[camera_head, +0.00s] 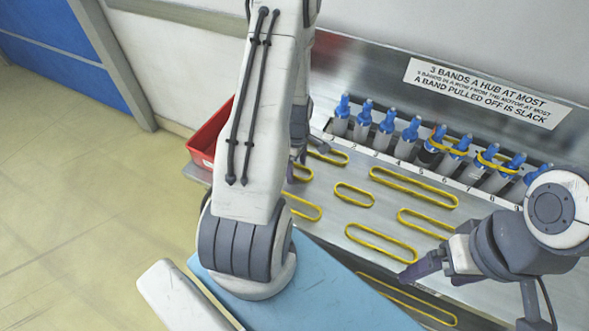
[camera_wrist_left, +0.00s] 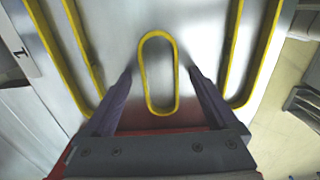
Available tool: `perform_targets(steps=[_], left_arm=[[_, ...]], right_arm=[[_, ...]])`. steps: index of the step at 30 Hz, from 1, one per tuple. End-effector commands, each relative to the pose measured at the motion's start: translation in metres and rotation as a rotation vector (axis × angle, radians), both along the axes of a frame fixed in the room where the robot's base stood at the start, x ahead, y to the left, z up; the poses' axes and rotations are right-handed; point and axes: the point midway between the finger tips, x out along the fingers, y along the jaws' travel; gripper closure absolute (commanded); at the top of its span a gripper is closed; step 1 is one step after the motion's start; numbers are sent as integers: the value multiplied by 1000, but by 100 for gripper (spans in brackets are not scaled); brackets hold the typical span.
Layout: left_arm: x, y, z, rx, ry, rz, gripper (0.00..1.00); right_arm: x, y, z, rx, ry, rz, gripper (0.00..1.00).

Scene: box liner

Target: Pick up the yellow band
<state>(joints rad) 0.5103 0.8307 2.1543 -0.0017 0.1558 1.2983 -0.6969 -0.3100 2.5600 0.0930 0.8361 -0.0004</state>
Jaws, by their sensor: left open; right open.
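Several yellow bands of different lengths lie flat on the metal table; the frames do not show which one the task names. In the left wrist view, a short yellow band (camera_wrist_left: 145,72) lies between the spread fingers of my left gripper (camera_wrist_left: 159,75); contact cannot be told. In the head view my left gripper (camera_head: 298,154) is mostly hidden by its arm, near a partly covered band (camera_head: 303,173). My right gripper (camera_head: 410,274) is open and empty near the table front, between a longer band (camera_head: 380,250) and the frontmost band (camera_head: 405,307).
A row of blue-topped hubs (camera_head: 388,125) stands at the back, with bands (camera_head: 450,151) looped around some. A red bin (camera_head: 205,142) is at the table's left end. A sign (camera_head: 487,92) is on the back panel. Longer bands (camera_wrist_left: 238,60) flank the short one.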

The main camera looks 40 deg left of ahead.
Motion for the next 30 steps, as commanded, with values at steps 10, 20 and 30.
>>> perform_targets(steps=[10,20,30], left_arm=[[0,0,0,0,0,0,95],[0,0,3,0,0,0,96],[1,0,44,2,-6,0,96]], right_arm=[[0,0,0,0,0,0,9],[0,0,-1,0,0,0,9],[0,0,-9,0,0,0,9]])
